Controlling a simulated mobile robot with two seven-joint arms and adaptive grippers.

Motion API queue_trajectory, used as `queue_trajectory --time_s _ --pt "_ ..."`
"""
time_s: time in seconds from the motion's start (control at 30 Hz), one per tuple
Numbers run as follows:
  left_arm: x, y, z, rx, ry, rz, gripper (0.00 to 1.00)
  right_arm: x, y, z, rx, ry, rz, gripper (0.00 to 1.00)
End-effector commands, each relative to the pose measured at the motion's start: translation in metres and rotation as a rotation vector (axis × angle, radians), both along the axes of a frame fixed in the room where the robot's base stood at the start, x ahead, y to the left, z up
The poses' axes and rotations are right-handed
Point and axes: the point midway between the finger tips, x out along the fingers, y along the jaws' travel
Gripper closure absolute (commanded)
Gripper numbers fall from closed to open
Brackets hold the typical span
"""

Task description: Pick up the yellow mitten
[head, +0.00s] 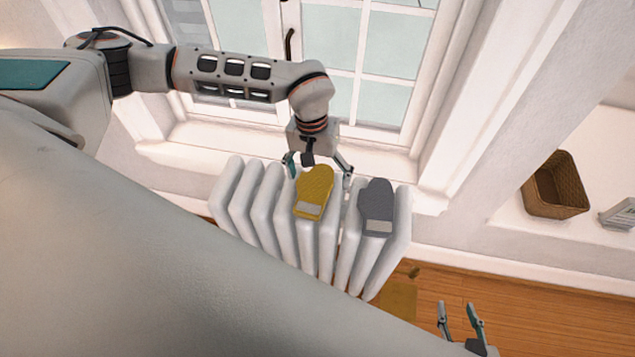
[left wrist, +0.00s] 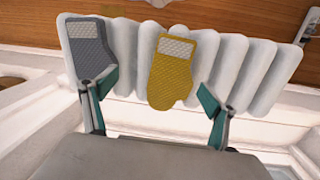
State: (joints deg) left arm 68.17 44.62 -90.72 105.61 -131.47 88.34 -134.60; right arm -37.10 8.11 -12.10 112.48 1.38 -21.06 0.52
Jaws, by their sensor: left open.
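The yellow mitten (head: 315,190) lies on top of the white radiator (head: 245,195), with a pale patch at its cuff. My left gripper (head: 318,172) is open at the window-side end of the mitten, one finger toward each side of it. In the left wrist view the mitten (left wrist: 170,75) shows between the two open fingers (left wrist: 160,100), with space on both sides and no visible grip. My right gripper (head: 460,318) is at the lower right of the head view, its two fingers apart and empty, away from the radiator.
A grey mitten (head: 377,205) lies on the radiator just right of the yellow one; it also shows in the left wrist view (left wrist: 90,50). The window sill (head: 220,140) is behind the radiator. A wicker basket (head: 555,187) stands on a white surface at the right.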

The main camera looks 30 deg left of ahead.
Motion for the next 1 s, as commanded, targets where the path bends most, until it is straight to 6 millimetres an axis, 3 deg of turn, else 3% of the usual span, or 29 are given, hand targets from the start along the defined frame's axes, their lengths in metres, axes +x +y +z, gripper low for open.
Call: queue_trajectory --time_s 0.03,0.17,0.7,1.0 --pt "0.007 0.013 0.004 0.036 -0.019 -0.017 0.14 0.0 0.0 0.0 0.0 0.0 0.0 0.61" --pt "0.014 0.028 0.001 0.08 -0.039 -0.041 0.14 0.0 0.0 0.0 0.0 0.0 0.0 0.61" --pt "0.017 0.026 -0.063 0.077 -0.038 -0.043 0.14 -0.002 0.001 -0.003 0.002 0.006 0.001 0.61" --pt "0.018 0.026 -0.071 0.077 -0.041 -0.043 0.14 -0.002 0.002 -0.003 0.002 0.006 0.0 0.61"
